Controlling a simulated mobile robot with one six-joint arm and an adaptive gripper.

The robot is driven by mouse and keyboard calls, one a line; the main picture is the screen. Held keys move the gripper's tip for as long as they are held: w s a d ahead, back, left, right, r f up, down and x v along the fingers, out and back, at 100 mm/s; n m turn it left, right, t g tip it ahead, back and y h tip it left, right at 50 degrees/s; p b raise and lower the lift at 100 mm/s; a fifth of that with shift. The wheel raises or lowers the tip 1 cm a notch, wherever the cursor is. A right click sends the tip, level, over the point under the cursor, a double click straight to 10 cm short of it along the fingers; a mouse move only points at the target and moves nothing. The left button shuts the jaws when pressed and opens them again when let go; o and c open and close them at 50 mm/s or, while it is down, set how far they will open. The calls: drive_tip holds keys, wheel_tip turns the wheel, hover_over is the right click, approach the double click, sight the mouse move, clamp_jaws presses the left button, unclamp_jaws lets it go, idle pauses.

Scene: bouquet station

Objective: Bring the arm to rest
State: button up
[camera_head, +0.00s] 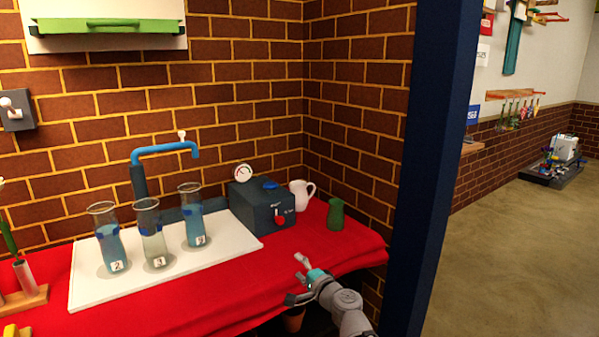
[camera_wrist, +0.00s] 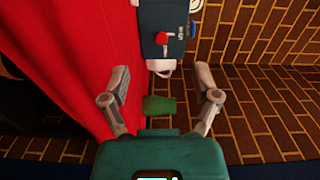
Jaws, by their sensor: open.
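My gripper (camera_head: 300,279) is in the head view at the front edge of the red-covered table (camera_head: 200,300), at the lower right. In the wrist view my gripper (camera_wrist: 163,82) has its two fingers spread wide apart, with nothing between the tips. A green jug (camera_wrist: 160,105) shows in the gap between the fingers, beyond them. In the head view the green jug (camera_head: 336,214) stands on the table's right end, behind the gripper and apart from it.
A dark box (camera_head: 262,205) with a red lever and gauge, and a white pitcher (camera_head: 301,194), stand behind. Three numbered glass vases (camera_head: 152,233) stand on a white board (camera_head: 90,290). A blue post (camera_head: 432,160) rises right of the table. Open floor lies beyond it.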

drive_tip(key=s+d+f+n+g+h, duration=0.2)
drive_tip(key=s+f+n+g, duration=0.25)
drive_tip(key=f, duration=0.25)
drive_tip(key=s+d+f+n+g+h, duration=0.2)
drive_tip(key=s+d+f+n+g, duration=0.1)
drive_tip(key=s+f+n+g, duration=0.25)
drive_tip(key=s+d+f+g+h+p, duration=0.1)
drive_tip(key=s+d+f+g+h, duration=0.15)
drive_tip(key=d, duration=0.35)
drive_tip(key=s+d+f+g+h, duration=0.2)
drive_tip(key=s+d+f+h, duration=0.15)
drive_tip(key=d, duration=0.25)
wheel_tip(320, 180, up, 30)
drive_tip(key=p, duration=2.8)
drive_tip(key=shift+n+p, duration=0.3)
drive_tip(key=shift+p, duration=0.1)
drive_tip(key=shift+a+f, duration=0.1)
